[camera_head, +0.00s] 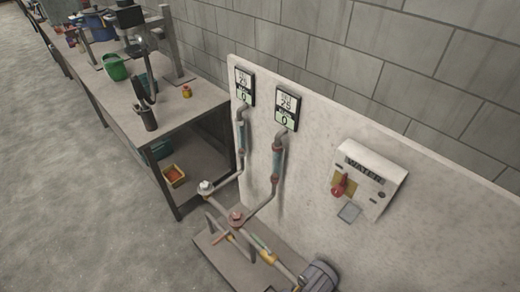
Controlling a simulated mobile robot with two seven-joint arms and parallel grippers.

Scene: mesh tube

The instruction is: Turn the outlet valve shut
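A pipe rig stands at the lower middle, in front of a pale upright panel (320,185). One pipe carries a grey-white valve knob (205,187) and another a reddish valve knob (236,217). I cannot tell which is the outlet valve, nor how far either is turned. Two pipes rise to two display gauges (244,87) (286,108); both show 25 above 0. Neither of my grippers is in view.
A white box marked WATER (367,180) with a red switch is on the panel. A motor-like grey cylinder (320,277) sits at the bottom. A workbench (185,108) with a green bucket (115,67) and tools is at the left. The floor (75,185) at left is clear.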

